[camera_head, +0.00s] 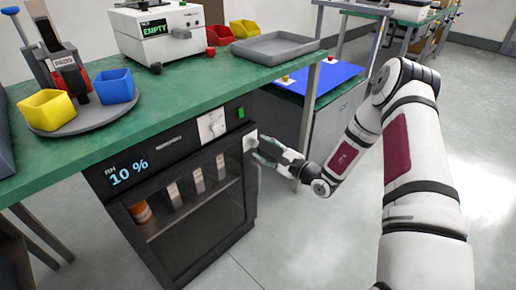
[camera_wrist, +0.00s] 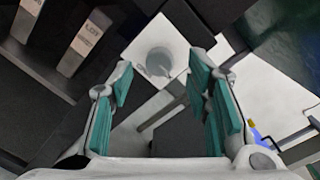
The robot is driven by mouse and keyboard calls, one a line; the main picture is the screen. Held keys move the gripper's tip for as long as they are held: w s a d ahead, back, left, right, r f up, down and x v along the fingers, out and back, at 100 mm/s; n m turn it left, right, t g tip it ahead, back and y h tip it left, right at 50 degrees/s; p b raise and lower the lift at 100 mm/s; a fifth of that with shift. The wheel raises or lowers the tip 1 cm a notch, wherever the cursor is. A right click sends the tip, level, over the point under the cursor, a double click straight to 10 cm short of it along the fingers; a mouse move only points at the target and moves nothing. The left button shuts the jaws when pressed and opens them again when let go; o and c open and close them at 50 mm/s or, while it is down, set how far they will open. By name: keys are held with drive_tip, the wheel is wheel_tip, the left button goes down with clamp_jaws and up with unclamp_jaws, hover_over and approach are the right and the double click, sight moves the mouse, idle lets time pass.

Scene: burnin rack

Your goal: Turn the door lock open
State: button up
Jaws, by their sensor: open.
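The door lock (camera_wrist: 159,61) is a grey round knob on a white plate, ahead of my gripper in the wrist view. In the head view its white plate (camera_head: 250,141) sits at the upper right corner of the cabinet door (camera_head: 190,222). The door is dark-framed with a see-through pane and looks closed. My gripper (camera_head: 267,154) is close by the lock on its right side. In the wrist view my gripper (camera_wrist: 163,88) is open, with teal pads on either side and nothing between them. The knob appears beyond the fingertips, and I cannot tell whether they touch it.
Several reels or boxes stand inside. The green bench top (camera_head: 190,95) overhangs above, holding a round tray (camera_head: 95,118) with bins and a white instrument (camera_head: 160,35). A blue mat (camera_head: 325,78) lies right. Floor below is clear.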

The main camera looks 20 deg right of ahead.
sight(253, 143)
drive_tip(key=shift+x, duration=1.45)
clamp_jaws()
